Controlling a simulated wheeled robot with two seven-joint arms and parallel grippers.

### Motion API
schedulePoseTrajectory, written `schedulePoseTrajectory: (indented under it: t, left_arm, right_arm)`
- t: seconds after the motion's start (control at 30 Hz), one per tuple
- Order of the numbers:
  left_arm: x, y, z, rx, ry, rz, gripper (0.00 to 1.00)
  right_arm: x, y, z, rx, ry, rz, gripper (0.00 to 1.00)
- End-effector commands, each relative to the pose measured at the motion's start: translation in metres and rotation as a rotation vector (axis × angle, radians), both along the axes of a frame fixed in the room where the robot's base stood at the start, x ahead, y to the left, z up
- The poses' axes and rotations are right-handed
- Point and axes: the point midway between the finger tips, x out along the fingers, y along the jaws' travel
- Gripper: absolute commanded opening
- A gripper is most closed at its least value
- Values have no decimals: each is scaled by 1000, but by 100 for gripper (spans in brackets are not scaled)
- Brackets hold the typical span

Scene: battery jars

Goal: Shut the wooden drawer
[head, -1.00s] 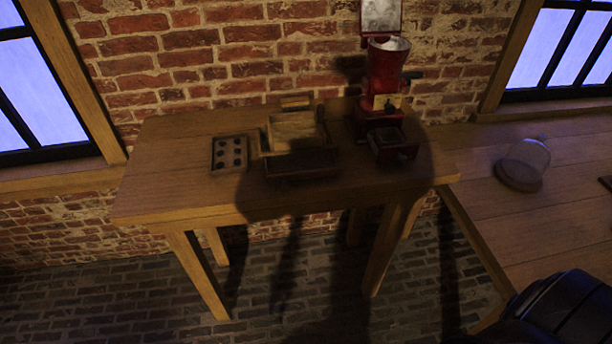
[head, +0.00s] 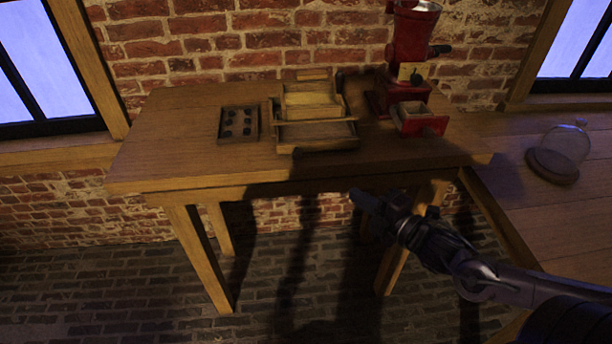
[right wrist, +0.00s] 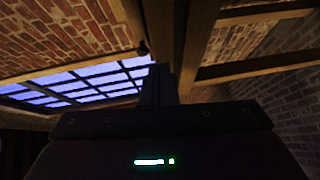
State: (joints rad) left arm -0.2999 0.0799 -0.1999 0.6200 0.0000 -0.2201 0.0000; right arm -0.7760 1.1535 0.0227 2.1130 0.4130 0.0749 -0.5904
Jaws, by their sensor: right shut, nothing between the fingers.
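A small wooden box (head: 312,100) with a yellowish top stands at the back middle of the table. Its wooden drawer (head: 318,147) sticks out of the front toward me, open at the top. My right gripper (head: 360,200) is in front of the table's front edge, well short of the drawer and touching nothing. Its fingers are together and empty; they also show in the right wrist view (right wrist: 160,85), pointing up past the wall and a window. My left gripper is not in view.
A red grinder (head: 412,45) stands right of the box, its own red-fronted drawer (head: 420,122) pulled out. A dark tray with several round hollows (head: 239,124) lies left. The table's front strip (head: 220,172) is clear. A glass dome (head: 562,150) stands on the right-hand table.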

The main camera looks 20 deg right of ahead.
Motion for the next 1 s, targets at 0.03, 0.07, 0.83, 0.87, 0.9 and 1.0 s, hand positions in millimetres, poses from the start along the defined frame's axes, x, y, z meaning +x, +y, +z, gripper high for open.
schedulePoseTrajectory:
  t: [0.03, 0.07, 0.83, 0.87, 0.9, 1.0]
  left_arm:
    - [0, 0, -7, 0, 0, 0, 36]
    - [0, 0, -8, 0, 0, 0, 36]
    - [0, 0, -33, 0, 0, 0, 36]
    - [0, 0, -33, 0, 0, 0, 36]
    - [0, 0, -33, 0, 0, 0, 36]
    - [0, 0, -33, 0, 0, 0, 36]
  right_arm:
    - [-4, 21, 9, -9, -28, 55, 0]
    - [-6, 30, 15, -13, -41, 77, 0]
    - [33, 71, 31, -14, -79, 124, 0]
    - [35, 72, 31, -14, -79, 126, 0]
    - [39, 73, 31, -14, -79, 123, 0]
    - [48, 77, 31, -14, -79, 121, 0]
